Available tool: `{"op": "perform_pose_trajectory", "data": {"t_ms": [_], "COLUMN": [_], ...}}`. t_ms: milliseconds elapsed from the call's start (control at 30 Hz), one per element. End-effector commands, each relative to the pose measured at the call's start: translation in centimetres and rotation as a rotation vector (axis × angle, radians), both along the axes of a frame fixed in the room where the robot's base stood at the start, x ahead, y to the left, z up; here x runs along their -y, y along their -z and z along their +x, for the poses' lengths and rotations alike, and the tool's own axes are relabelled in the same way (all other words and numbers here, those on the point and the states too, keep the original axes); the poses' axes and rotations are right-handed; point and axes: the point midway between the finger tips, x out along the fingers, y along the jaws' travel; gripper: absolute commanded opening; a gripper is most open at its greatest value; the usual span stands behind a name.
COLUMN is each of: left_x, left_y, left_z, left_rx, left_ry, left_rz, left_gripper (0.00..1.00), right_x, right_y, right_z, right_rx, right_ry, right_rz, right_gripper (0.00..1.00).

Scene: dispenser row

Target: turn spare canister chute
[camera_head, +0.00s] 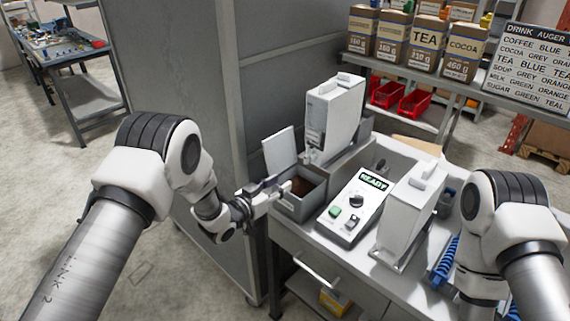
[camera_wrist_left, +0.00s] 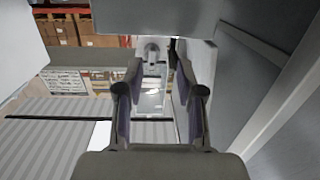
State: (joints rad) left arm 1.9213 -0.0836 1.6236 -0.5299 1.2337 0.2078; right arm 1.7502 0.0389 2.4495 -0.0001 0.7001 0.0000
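A white canister (camera_head: 407,212) stands on the counter, right of the control panel; a dark round part (camera_head: 441,204) shows at its right side. A taller white canister (camera_head: 333,115) stands at the back. I cannot tell from its looks which is the spare, and no chute shows clearly. My left gripper (camera_head: 284,188) is at the left rim of a grey open-lidded box (camera_head: 304,205) with brown contents. In the left wrist view its fingers (camera_wrist_left: 158,100) are apart, with nothing clearly held between them. My right arm comes in from the right; its gripper is out of view.
The control panel (camera_head: 351,208) reads READY. A blue auger spiral (camera_head: 444,262) lies near my right arm. A tall grey cabinet (camera_head: 185,90) stands close behind my left arm. A rear shelf holds labelled bags (camera_head: 427,45), red bins (camera_head: 414,103) and a drink auger sign (camera_head: 525,65).

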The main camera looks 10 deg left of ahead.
Motion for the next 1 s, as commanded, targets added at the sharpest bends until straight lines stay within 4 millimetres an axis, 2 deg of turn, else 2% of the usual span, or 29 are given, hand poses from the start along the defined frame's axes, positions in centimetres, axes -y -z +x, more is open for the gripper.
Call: {"op": "perform_pose_trajectory", "data": {"t_ms": [100,200,600,933,967,1000], "left_x": [1.3,1.9,5.7,6.1,6.1,6.1], "left_y": [-2.7,-3.5,-3.4,-3.2,-3.2,-3.2], "left_z": [1.2,1.8,7.0,7.7,7.7,7.7], "left_rx": [0.081,0.102,0.098,0.096,0.096,0.096], "left_ry": [0.046,0.059,0.056,0.055,0.055,0.055], "left_rz": [-0.019,-0.025,-0.023,-0.023,-0.023,-0.023], "left_gripper": [0.38,0.38,0.38,0.38,0.30,0.16], "right_x": [0.0,0.0,0.0,0.0,0.0,0.0], "right_y": [0.1,-0.1,-2.4,-2.4,-2.4,-2.4], "right_z": [0.0,0.0,0.0,0.0,0.0,0.0], "right_rx": [-0.001,-0.001,-0.001,-0.001,-0.001,-0.001], "right_ry": [0.001,0.001,0.001,0.001,0.001,0.001], "right_rz": [0.000,0.000,0.000,0.000,0.000,0.000], "right_gripper": [0.40,0.40,0.40,0.40,0.40,0.40]}}
